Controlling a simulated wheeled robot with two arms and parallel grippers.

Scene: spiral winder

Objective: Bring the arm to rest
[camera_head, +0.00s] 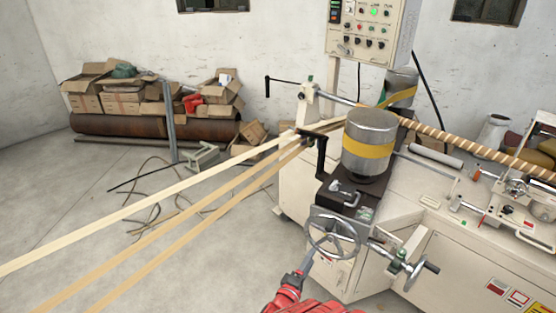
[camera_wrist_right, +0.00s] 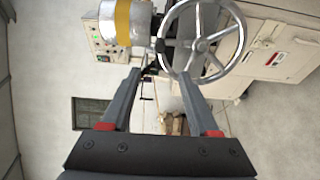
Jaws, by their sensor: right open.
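My right gripper (camera_head: 304,262) is at the bottom middle of the head view, on a red arm, just below and left of the machine's handwheel (camera_head: 333,236). In the right wrist view its two grey fingers (camera_wrist_right: 160,82) are apart with nothing between them. The handwheel (camera_wrist_right: 205,40) shows beyond the fingers there, toward the upper right. In the head view the fingertips come close to the lower left of the wheel's rim; I cannot tell whether they touch it. My left gripper is not in view.
The cream winding machine (camera_head: 455,255) fills the right side, with a steel drum (camera_head: 369,135) above the handwheel and a control panel (camera_head: 372,30) behind. Pale strips (camera_head: 150,205) run in from the left. Boxes (camera_head: 125,92) line the back wall.

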